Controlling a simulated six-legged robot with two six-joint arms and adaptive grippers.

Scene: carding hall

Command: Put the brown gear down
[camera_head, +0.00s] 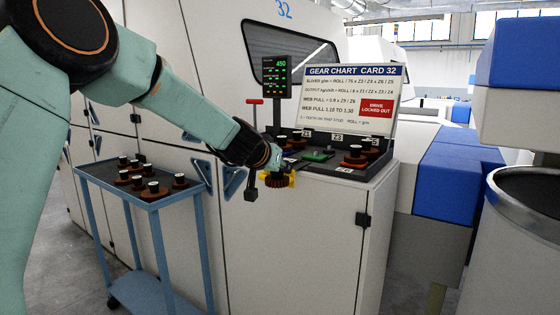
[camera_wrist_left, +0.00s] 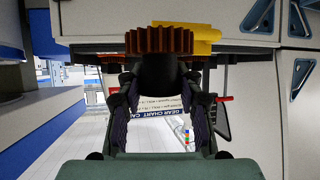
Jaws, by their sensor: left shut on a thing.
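The brown gear (camera_head: 277,182) is toothed and dark brown, with a black hub. My left gripper (camera_head: 276,165) is shut on it from above and holds it by the front edge of the machine's top. In the left wrist view the gear (camera_wrist_left: 160,40) shows its teeth beyond the black hub (camera_wrist_left: 160,74), with my left gripper's fingers on either side. A yellow part (camera_wrist_left: 200,40) shows close beside the gear; I cannot tell whether they touch. My right gripper is not in view.
A dark tray (camera_head: 340,172) with several gears and a green piece sits on the machine's top. Behind it stands the gear chart board (camera_head: 350,98). A blue cart (camera_head: 150,205) holding several brown gears stands left. A red-topped lever (camera_head: 254,102) rises near my wrist.

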